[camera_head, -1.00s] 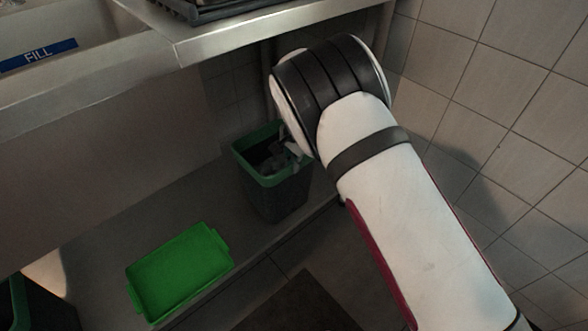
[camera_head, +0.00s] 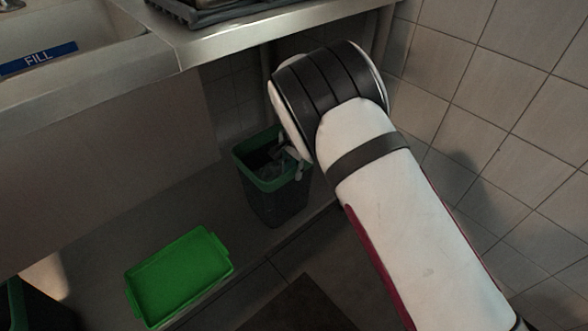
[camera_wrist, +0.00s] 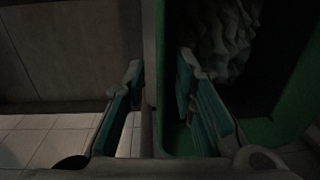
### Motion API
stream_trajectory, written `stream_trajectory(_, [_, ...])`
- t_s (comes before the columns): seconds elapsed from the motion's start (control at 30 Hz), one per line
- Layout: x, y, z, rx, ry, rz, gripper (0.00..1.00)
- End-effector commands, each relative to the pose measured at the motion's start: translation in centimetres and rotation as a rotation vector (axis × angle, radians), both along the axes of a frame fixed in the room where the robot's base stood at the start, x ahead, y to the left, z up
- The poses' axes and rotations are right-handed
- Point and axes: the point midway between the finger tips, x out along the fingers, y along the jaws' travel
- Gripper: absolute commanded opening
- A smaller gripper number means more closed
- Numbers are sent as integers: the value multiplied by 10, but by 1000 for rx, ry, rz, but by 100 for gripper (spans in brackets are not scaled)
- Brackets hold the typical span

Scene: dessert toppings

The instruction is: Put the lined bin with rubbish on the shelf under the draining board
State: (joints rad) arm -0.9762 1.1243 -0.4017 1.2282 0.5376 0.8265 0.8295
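The bin (camera_head: 277,207) is dark grey with a green rim and stands upright on the shelf (camera_head: 200,205) under the draining board (camera_head: 225,38), near the shelf's right end. Crumpled grey rubbish shows inside it in the head view, and a pale crinkled mass shows in the wrist view (camera_wrist: 215,35). My gripper (camera_wrist: 160,75) is at the bin's near right rim, mostly hidden behind my arm in the head view. In the wrist view its fingers stand apart, one outside the bin and one inside, with the bin's wall between them.
A bright green tray or lid (camera_head: 180,277) lies on the shelf, left of the bin. Another dark container with a green edge (camera_head: 15,300) is cut off at bottom left. A tiled wall (camera_head: 500,110) rises at right. A dark rack (camera_head: 205,10) sits on the draining board.

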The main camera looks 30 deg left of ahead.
Motion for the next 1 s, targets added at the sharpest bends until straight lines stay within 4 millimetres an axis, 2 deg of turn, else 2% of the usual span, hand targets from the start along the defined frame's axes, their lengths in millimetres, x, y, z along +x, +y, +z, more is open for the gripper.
stream_trajectory(0.4, [-1, -3, 64, 3, -1, -1, 25])
stream_trajectory(0.47, [-2, -4, 69, 2, -1, -1, 25])
stream_trajectory(1.0, [-2, -5, 73, 0, 0, 0, 25])
